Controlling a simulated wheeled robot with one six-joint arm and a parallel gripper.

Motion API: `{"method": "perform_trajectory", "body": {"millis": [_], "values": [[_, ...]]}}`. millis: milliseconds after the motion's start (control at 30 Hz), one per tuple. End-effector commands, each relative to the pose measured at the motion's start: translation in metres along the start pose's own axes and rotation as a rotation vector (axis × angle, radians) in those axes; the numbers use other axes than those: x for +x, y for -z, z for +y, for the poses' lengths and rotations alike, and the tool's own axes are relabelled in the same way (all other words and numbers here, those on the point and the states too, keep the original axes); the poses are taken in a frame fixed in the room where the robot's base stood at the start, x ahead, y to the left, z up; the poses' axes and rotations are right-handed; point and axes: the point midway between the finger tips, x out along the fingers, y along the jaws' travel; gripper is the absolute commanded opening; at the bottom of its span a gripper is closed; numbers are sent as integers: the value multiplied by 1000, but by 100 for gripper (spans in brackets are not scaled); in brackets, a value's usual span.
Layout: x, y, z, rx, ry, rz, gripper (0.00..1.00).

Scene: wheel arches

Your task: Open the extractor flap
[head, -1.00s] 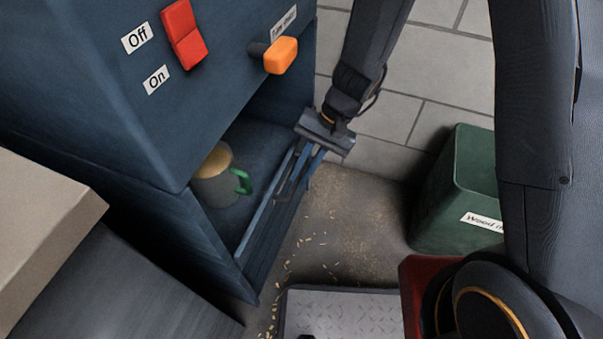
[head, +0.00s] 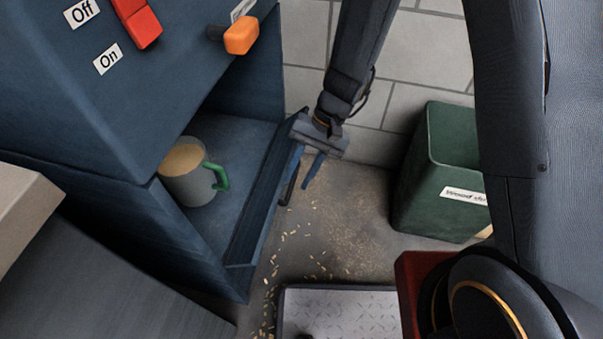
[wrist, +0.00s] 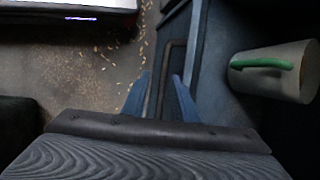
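The extractor flap (head: 258,200) is a blue panel along the low front of the blue cabinet's opening. It leans outward, so the compartment behind it shows from above. A dark bar handle (head: 288,187) stands on its outer face; it also shows in the wrist view (wrist: 172,62). My gripper (head: 303,172) is at the flap's far end, pointing down at the handle. In the wrist view, its two blue fingers (wrist: 160,85) are apart, with the handle's outer bar seen between them. I cannot tell whether either finger touches it.
A grey mug (head: 186,188) with a green handle stands inside the compartment. An orange knob (head: 241,36) and a red switch (head: 138,22) are above. A green bin (head: 425,190) stands right. A metal plate (head: 340,312) lies in front. Shavings litter the floor between.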

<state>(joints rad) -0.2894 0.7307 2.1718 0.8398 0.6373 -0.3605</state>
Motion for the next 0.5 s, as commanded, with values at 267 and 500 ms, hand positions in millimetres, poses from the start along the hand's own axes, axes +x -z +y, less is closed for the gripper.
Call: {"method": "perform_trajectory", "body": {"millis": [267, 500], "values": [[-6, 0, 3, 0, 0, -1, 30], [-20, 1, 12, 2, 1, 1, 30]]}}
